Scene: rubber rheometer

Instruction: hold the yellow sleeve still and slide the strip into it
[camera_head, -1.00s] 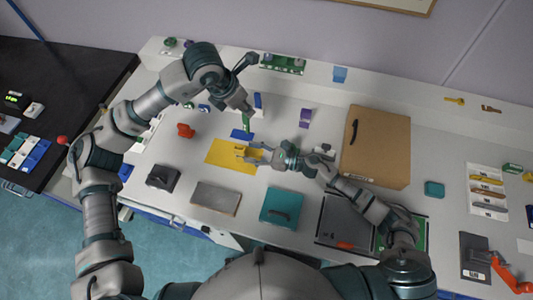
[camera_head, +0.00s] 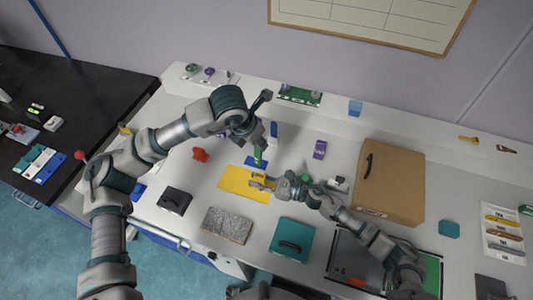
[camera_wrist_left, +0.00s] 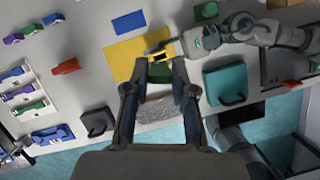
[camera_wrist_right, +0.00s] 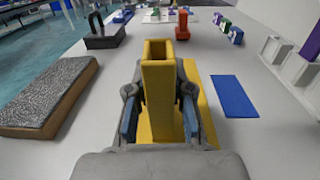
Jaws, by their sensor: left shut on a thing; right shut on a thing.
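My right gripper (camera_wrist_right: 160,100) is shut on the yellow sleeve (camera_wrist_right: 158,80). The sleeve stands upright with its open, empty top showing in the right wrist view. In the head view the right gripper (camera_head: 266,181) is over the yellow mat (camera_head: 235,183). My left gripper (camera_head: 257,144) is shut on the green strip (camera_head: 257,156), which points down above and behind the sleeve, apart from it. In the left wrist view the strip (camera_wrist_left: 159,73) shows dark between the fingertips, and the sleeve (camera_wrist_left: 165,50) is just beyond them. Its exact alignment with the opening cannot be told.
A blue flat pad (camera_head: 250,161) lies behind the mat. A red clamp-like object (camera_head: 200,154), a black handled block (camera_head: 174,199), a grey textured slab (camera_head: 227,225) and a teal handled block (camera_head: 292,240) surround it.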

